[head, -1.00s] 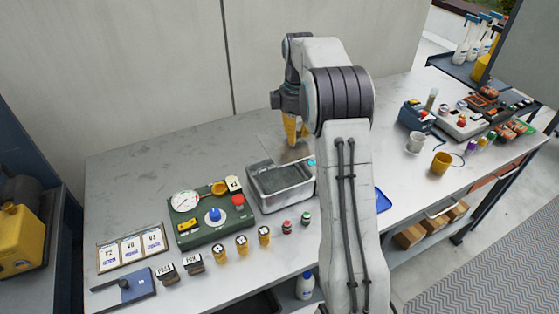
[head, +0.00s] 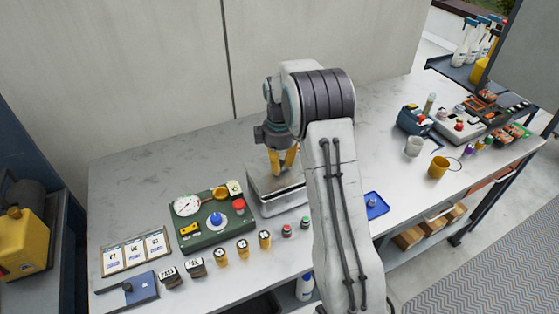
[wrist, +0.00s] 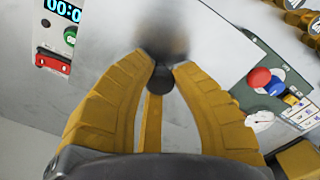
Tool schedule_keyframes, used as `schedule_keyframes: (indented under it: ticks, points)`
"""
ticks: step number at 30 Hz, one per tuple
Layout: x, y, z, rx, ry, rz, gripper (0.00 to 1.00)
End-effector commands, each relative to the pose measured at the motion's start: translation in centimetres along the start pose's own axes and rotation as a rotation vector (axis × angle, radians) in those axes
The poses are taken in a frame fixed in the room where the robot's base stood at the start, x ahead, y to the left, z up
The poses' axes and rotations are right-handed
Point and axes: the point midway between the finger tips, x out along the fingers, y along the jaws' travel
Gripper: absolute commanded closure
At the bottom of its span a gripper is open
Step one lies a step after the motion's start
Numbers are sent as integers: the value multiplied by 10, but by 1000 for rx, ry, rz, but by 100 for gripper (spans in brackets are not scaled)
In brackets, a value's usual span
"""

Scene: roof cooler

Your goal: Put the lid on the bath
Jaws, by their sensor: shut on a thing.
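The bath (head: 285,207) is a metal tub on the bench, beside the green control panel. The lid (head: 268,184) is a flat grey metal plate over the bath's opening and covers most of what I see of it. I cannot tell whether it rests on the rim or is slightly above it. My gripper (head: 283,172) points down over the lid with its yellow fingers. In the wrist view the fingers (wrist: 162,80) close on the dark round knob of the lid. My arm hides the bath's right side.
The green panel (head: 211,217) with gauge and buttons stands just left of the bath. The bench's back left is clear.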

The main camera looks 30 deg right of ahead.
Motion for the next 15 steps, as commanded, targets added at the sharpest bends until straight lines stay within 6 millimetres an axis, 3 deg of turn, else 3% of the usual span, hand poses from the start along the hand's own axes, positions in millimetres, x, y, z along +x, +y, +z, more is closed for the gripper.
schedule_keyframes:
  ticks: [15]
  points:
    - [7, 0, 0, 0, 1, 2, 100]
